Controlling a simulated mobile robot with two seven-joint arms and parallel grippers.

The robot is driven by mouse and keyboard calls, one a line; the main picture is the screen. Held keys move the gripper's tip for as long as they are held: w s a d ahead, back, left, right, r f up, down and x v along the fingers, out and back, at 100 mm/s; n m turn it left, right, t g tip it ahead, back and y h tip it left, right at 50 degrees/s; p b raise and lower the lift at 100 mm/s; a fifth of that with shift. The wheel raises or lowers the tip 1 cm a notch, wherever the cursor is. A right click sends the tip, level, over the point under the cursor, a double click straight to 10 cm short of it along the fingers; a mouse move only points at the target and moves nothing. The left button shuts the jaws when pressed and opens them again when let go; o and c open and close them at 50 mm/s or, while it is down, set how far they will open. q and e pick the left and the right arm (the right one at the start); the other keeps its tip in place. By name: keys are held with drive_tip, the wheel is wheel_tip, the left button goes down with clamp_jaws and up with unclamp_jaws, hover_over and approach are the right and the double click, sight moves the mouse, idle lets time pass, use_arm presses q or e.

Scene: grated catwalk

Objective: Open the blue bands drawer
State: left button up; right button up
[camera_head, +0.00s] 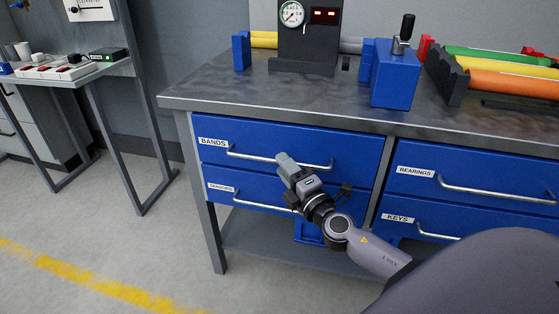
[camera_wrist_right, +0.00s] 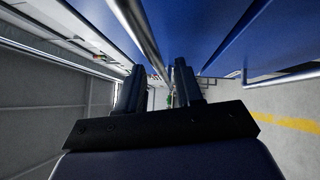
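The blue bands drawer (camera_head: 350,150) is the upper left drawer under the workbench, with a white "BANDS" label. It sits shut, flush with the bench front. Its silver bar handle (camera_head: 250,156) runs across the face; it also shows in the right wrist view (camera_wrist_right: 137,32), running down toward the gap between my fingers. My right gripper (camera_head: 283,160) is at the middle of this handle and covers part of it. In the wrist view its two fingers (camera_wrist_right: 158,80) stand apart, so it is open. Whether the fingers touch the bar I cannot tell. My left gripper is not in view.
A lower left blue drawer (camera_head: 265,187) has its own handle, partly behind my right wrist. The bearings drawer (camera_head: 480,174) and keys drawer (camera_head: 400,228) are to the right. The worktop (camera_head: 220,92) carries a gauge box, a blue vise and colored tubes. Open floor lies front left.

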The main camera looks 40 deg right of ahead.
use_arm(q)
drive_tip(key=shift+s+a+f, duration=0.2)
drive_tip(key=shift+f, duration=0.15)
use_arm(e)
drive_tip(key=shift+w+r, duration=0.2)
drive_tip(key=shift+w, duration=1.3)
drive_tip(key=shift+c, duration=0.4)
clamp_jaws()
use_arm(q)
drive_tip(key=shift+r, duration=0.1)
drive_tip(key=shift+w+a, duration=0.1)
use_arm(e)
drive_tip(key=shift+s, duration=0.1)
